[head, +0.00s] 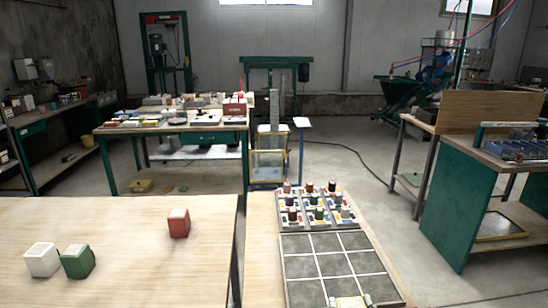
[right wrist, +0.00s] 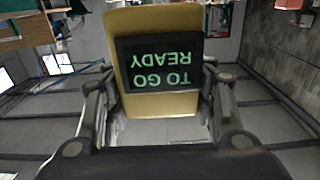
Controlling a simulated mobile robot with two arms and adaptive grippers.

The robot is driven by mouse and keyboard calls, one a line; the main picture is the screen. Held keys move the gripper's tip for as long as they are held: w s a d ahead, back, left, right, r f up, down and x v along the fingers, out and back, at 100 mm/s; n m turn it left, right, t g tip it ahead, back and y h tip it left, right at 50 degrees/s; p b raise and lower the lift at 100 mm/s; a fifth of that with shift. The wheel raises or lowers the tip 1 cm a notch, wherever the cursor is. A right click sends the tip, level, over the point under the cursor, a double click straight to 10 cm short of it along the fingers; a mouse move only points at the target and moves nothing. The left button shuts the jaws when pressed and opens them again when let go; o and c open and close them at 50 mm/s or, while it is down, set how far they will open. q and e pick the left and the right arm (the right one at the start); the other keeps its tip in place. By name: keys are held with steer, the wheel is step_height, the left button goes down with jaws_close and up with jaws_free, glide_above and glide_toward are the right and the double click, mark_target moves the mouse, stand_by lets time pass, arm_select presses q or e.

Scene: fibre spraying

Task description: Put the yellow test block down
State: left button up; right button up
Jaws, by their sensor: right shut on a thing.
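The yellow test block (right wrist: 160,60) fills the middle of the right wrist view. It has a dark panel with green letters, upside down, reading "READY TO GO". My right gripper (right wrist: 158,100) is shut on it, with a finger on either side. In the head view only a pale yellowish edge of the block (head: 349,303) shows at the bottom, in front of the grid tray; whether it touches anything there is hidden. My left gripper is not in view.
A white block (head: 42,260), a green block (head: 77,262) and a red block (head: 178,223) stand on the left wooden table (head: 130,285). A dark grid tray (head: 322,243) with empty cells lies to the right. Behind it, a tray (head: 313,226) holds several small coloured spools.

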steer(key=s+d, duration=0.2)
steer(key=s, duration=1)
steer(key=shift+h, duration=0.3)
